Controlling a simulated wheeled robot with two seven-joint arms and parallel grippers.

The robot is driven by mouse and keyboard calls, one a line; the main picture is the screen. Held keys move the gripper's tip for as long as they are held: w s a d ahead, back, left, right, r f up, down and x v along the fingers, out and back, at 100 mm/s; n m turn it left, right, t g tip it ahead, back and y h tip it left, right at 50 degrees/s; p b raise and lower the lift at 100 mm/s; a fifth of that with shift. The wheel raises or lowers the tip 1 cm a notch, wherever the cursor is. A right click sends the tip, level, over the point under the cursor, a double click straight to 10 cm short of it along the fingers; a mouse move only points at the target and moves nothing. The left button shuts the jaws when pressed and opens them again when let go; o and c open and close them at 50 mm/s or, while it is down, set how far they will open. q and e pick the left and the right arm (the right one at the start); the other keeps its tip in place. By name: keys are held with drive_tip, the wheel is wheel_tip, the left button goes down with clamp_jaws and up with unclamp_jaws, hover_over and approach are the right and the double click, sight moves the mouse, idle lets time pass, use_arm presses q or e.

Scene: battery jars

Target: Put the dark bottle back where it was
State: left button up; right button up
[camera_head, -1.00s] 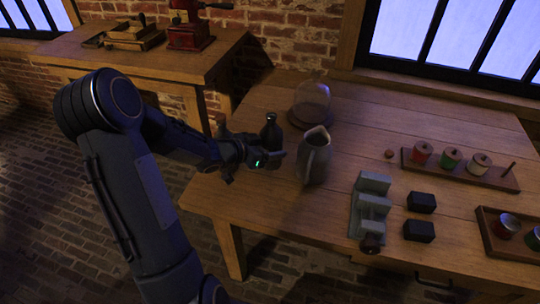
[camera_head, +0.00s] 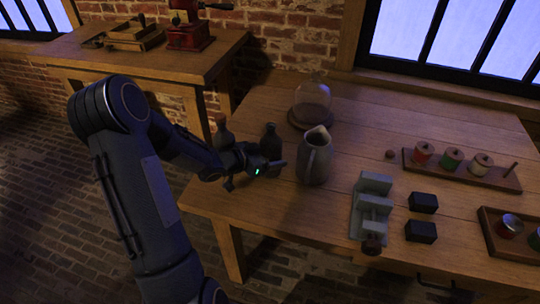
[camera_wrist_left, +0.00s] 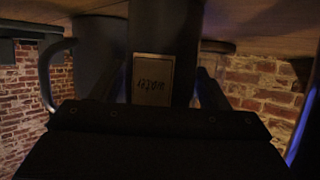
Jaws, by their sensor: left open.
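A dark bottle (camera_head: 270,144) stands upright on the table, just left of the grey metal jug (camera_head: 315,160). A second dark bottle (camera_head: 223,133) with a brownish top stands farther left, partly hidden behind my left arm. My left gripper (camera_head: 262,168) is open at the near side of the bottle by the jug and hides its lower part. In the left wrist view a dark bottle (camera_wrist_left: 165,35) with a framed label (camera_wrist_left: 153,78) fills the space ahead of the gripper. Whether the fingers touch it, I cannot tell. My right gripper is out of view.
A glass dome (camera_head: 312,100) on a wooden base stands behind the jug. A grey stepped block (camera_head: 372,195), black blocks (camera_head: 422,203) and a spool rack (camera_head: 460,170) lie to the right. The table's front-left edge is close under my left arm.

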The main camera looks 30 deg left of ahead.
use_arm(q)
drive_tip(key=shift+r, duration=0.3)
drive_tip(key=p+v, duration=0.2)
drive_tip(key=v, duration=1)
drive_tip(key=shift+f, duration=0.15)
